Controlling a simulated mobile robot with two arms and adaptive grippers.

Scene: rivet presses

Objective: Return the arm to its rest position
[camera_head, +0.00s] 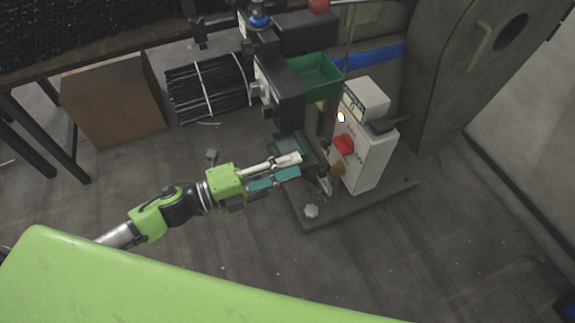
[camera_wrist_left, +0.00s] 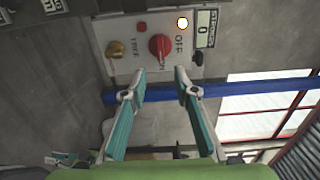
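My left arm comes in from the left in the head view, its green and black links stretched toward the press. The left gripper (camera_head: 298,166) is open and empty, with its fingers just left of the white control box (camera_head: 372,160). In the left wrist view the gripper (camera_wrist_left: 157,84) shows two teal-lined fingers apart with nothing between them. Beyond the fingertips are the red knob (camera_wrist_left: 160,46) and the yellow knob (camera_wrist_left: 115,49) of the box. I cannot tell whether a fingertip touches the box. My right gripper is not in view.
The rivet press (camera_head: 285,95) stands behind the gripper, with a green bin (camera_head: 318,76) on it. A grey base plate (camera_head: 310,218) lies below. A cardboard box (camera_head: 112,100) and bundled black rods (camera_head: 208,88) are at the back left. The floor (camera_head: 440,250) at right is clear.

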